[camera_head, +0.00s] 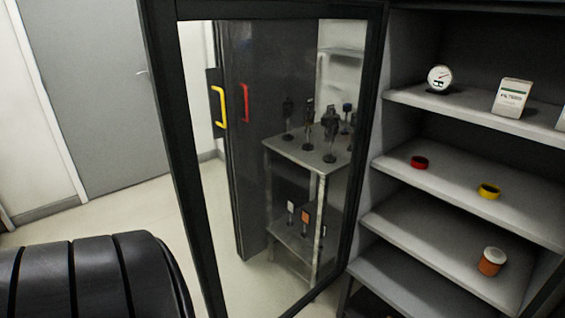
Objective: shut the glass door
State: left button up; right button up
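The glass door (182,140) fills the middle of the head view. It has a dark frame around a clear pane. It stands swung open, with its right side near the left edge of the grey shelf unit (455,205), whose front is uncovered. The lower end of the door runs out of the picture. I see no handle on the door itself. Neither of my grippers is in view.
Through the pane show a dark cabinet (270,60) with yellow and red handles and a small table (290,150) with dark stands. The shelves hold a gauge (439,78), a white box (512,97), red and yellow rings and an orange jar (492,261).

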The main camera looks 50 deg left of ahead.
aim_at(158, 19)
jog(key=j+z, duration=0.1)
jog(key=j, duration=0.45)
jog(key=k+j+z, duration=0.1)
jog(key=j, duration=0.4)
jog(key=k+j+z, duration=0.1)
jog(key=j, duration=0.45)
jog(key=k+j, duration=0.15)
jog(key=j, duration=0.8)
jog(key=k+j+z, duration=0.1)
jog(key=j, duration=0.4)
